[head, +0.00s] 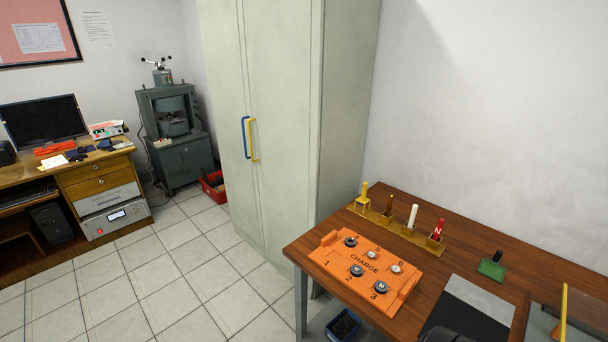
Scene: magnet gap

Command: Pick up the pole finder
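A row of upright handled tools stands in a brass-coloured rack along the back of the wooden table (467,228). A red one (438,232) at the right end carries a white letter that looks like N; it may be the pole finder, but I cannot tell for sure. To its left are a white one (412,216), a dark brown one (388,208) and a yellow one (364,196). Neither of my grippers can be made out. A dark rounded shape at the bottom edge is cut off, and I cannot tell what it is.
An orange tray (341,279) marked CHARGE holds several round metal pieces in numbered places. A green block (491,269) with a dark handle stands on the right. A grey and black mat (477,301) lies near the front. A tall cabinet (283,120) stands beyond the table's left end.

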